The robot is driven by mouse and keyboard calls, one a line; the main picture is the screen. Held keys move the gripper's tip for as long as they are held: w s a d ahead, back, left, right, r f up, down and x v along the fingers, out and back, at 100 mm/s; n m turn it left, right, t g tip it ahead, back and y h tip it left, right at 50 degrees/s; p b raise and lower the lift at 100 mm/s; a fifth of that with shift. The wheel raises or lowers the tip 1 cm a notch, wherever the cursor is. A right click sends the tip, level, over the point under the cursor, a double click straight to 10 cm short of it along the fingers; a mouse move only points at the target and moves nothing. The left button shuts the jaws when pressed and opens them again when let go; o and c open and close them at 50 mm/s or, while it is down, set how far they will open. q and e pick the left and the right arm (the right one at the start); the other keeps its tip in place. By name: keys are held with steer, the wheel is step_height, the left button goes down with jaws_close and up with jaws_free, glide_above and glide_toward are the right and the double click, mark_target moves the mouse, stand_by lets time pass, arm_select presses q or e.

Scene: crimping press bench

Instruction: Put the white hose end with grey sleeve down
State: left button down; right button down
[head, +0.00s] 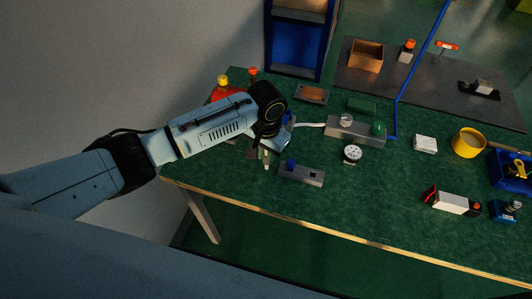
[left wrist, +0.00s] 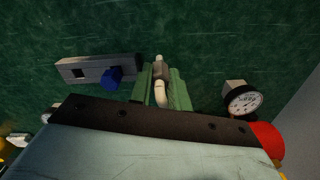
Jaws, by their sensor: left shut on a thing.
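The white hose end (left wrist: 160,91) stands between the green fingers of my left gripper (left wrist: 161,88) in the left wrist view. The gripper is shut on it, and the tip sticks out past the fingers. In the head view, my left gripper (head: 265,155) is over the left part of the green bench, just left of a grey block with a blue knob (head: 302,173). The pale hose tip (head: 267,167) shows below it. I cannot make out the grey sleeve or whether the tip touches the bench. My right gripper is out of view.
The knob block also shows in the left wrist view (left wrist: 98,69). A pale hose (head: 309,125) runs to a grey fixture (head: 345,130). A dial gauge (head: 352,154) stands in front of it. Another gauge (left wrist: 243,100) is beside a red thing (left wrist: 267,141). The front-middle bench is clear.

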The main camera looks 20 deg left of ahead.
arm_select(q)
steer(key=shift+f, duration=0.15)
steer(key=c, duration=1.3)
jaws_free()
step_height(320, 180, up, 12)
steer(key=shift+r+p, duration=0.2)
steer(key=shift+p, duration=0.8)
